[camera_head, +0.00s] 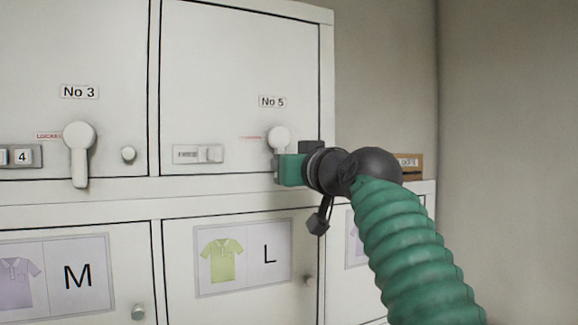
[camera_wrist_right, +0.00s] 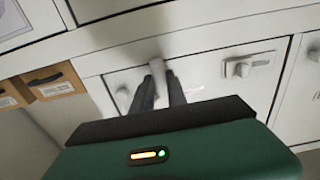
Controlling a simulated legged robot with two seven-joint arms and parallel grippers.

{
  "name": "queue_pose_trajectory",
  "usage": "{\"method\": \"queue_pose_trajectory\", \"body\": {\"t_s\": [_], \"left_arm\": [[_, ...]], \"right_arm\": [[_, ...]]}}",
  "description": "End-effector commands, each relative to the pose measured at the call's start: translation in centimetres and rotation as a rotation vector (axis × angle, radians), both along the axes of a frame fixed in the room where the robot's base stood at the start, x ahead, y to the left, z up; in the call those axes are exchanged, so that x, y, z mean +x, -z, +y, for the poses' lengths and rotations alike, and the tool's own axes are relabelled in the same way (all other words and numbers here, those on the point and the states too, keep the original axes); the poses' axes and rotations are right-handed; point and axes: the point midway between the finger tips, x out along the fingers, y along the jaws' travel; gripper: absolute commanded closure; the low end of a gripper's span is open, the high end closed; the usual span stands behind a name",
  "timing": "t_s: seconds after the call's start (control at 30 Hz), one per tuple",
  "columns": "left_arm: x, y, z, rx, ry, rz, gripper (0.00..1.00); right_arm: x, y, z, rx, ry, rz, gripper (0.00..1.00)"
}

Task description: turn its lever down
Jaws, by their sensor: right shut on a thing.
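The No 5 locker door (camera_head: 225,60) is shut. Its white lever has a round hub (camera_head: 280,138) that shows above my right gripper (camera_head: 284,164), which hides the lower part of the lever. In the right wrist view, the dark fingers of my right gripper (camera_wrist_right: 160,86) are shut on the pale lever (camera_wrist_right: 157,66), one on each side. The lever's exact angle is hard to tell. My left gripper is not in view.
Below are doors with shirt pictures marked M and L. A brown box (camera_head: 412,163) stands at the right.

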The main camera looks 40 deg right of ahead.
Motion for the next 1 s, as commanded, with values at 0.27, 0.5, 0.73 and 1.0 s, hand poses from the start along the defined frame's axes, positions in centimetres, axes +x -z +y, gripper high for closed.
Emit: {"method": "queue_pose_trajectory", "body": {"t_s": [0.27, 0.5, 0.73, 1.0], "left_arm": [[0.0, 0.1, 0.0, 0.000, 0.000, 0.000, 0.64], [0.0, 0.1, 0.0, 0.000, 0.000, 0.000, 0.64], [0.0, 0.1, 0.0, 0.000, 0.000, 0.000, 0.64], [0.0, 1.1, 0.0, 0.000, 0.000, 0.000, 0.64]], "right_arm": [[0.5, 1.2, -0.1, -0.002, -0.003, 0.029, 1.00], [0.5, 1.0, -0.1, -0.002, -0.003, 0.027, 0.69], [0.2, 0.6, 0.0, -0.003, -0.002, 0.017, 0.60], [-1.5, 0.7, 0.3, -0.005, -0.001, 0.010, 0.60]]}}
